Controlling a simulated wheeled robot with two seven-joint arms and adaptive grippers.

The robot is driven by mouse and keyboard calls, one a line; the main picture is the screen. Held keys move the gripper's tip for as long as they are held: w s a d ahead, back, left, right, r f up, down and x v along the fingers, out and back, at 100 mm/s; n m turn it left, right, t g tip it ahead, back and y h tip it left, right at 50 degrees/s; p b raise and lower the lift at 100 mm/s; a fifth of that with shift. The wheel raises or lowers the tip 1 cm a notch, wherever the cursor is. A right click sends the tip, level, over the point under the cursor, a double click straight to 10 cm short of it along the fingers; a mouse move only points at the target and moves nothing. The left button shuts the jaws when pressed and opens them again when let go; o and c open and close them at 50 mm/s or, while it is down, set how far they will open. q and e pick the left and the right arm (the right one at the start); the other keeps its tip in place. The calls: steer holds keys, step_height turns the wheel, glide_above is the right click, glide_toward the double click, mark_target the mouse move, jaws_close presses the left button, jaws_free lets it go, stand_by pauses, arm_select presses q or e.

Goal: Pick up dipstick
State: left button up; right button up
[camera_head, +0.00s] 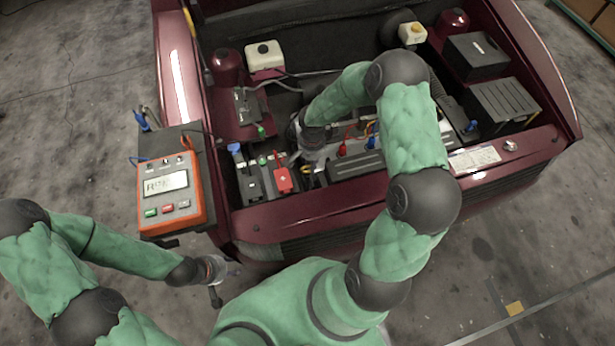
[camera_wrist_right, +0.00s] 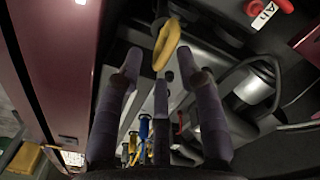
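The dipstick's yellow loop handle (camera_wrist_right: 167,44) is near the top middle of the right wrist view. In the head view a small yellow loop (camera_head: 306,170) shows at the front of the engine bay, beside my right gripper (camera_head: 312,158). In the wrist view my right gripper (camera_wrist_right: 160,65) is open, with its fingertips spread around the lower end of the loop; I see no clear contact. The dipstick's shaft is hidden. My left gripper (camera_head: 214,285) hangs low in front of the car, apart from it; its fingers are too small to read.
The open maroon car's front edge (camera_head: 330,208) borders the bay. A red cap or clip (camera_head: 283,179) is close left of my right gripper, and a red handle (camera_wrist_right: 265,14) shows in the wrist view. An orange meter (camera_head: 170,190) stands left. Floor at far left is clear.

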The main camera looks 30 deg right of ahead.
steer(key=f, duration=0.4)
steer(key=shift+s+d+f+b, duration=0.1)
steer(key=shift+d+f+b, duration=0.2)
steer(key=shift+d, duration=0.1)
jaws_close()
